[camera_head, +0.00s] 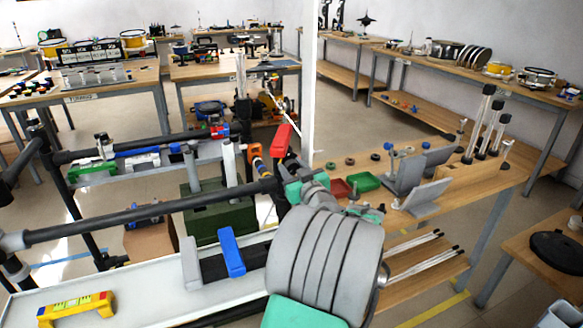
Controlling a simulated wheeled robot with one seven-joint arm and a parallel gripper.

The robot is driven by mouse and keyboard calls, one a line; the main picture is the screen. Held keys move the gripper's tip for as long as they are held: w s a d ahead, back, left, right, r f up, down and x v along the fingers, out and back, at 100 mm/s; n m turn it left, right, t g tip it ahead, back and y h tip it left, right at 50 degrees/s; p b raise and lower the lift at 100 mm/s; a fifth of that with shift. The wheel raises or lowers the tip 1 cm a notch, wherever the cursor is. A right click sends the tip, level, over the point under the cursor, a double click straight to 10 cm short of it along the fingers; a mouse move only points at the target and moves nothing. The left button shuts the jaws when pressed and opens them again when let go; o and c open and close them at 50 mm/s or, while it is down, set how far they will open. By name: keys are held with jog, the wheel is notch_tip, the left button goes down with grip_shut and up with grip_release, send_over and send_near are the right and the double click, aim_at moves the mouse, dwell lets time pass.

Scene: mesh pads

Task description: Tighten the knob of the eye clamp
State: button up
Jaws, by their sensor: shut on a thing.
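My arm's large grey ribbed link, with teal parts, fills the lower middle of the view. Beyond it, my gripper (296,184) is at the right end of a dark horizontal rail (150,214). The gripper is small in the picture and partly covered by my own wrist. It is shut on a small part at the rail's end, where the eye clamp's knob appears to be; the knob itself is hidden. An upright red piece (282,140) stands just above the gripper. An orange piece (257,160) with dark parts is just left of it.
A white bench (150,302) at lower left carries a yellow level (77,308) and a blue block (231,252). A wooden table to the right holds a green tray (363,182), grey stands (424,196) and upright rods. A white post (309,80) rises behind the gripper.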

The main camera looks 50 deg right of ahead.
grip_shut()
